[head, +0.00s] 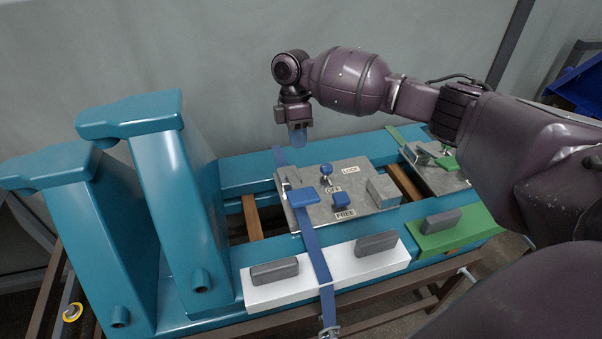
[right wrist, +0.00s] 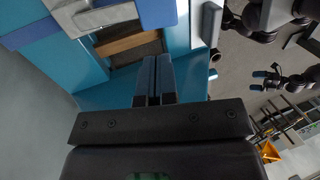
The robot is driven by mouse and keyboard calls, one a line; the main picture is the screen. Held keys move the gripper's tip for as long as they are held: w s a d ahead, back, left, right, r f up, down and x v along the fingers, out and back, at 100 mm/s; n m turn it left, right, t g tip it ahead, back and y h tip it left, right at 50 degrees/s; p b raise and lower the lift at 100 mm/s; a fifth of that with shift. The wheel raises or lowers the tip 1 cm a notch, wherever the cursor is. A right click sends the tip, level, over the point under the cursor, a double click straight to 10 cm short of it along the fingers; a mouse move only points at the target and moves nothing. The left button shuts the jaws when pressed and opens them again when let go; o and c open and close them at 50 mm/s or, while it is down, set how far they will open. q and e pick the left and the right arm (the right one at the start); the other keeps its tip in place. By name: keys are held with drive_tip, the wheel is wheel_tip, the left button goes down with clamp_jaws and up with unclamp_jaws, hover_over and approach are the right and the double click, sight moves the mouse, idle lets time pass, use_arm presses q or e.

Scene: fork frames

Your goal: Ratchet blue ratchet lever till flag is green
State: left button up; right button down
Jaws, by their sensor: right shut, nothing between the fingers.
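The blue ratchet lever (head: 304,196) is a flat blue pad at the left edge of a grey metal plate (head: 360,212), beside the blue strap (head: 317,262). My right gripper (head: 297,137) points down above the frame's far rail, behind the lever and apart from it. Its fingers are shut and empty; they also show together in the right wrist view (right wrist: 156,80). A blue part, perhaps the lever (right wrist: 155,12), shows at the top there. A small dark gripper with blue tips, apparently my left gripper (right wrist: 267,80), is too small to read. I cannot identify the flag for certain.
A second plate has a green lever (head: 447,163). Tall teal uprights (head: 172,190) stand left. A grey wall is behind.

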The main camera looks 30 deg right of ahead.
sight(303, 196)
drive_tip(key=b+x, duration=0.1)
drive_tip(key=x, duration=1.1)
drive_tip(key=shift+w+b, duration=0.1)
drive_tip(key=shift+b, duration=0.2)
drive_tip(key=shift+x, duration=0.9)
drive_tip(key=shift+f, duration=0.1)
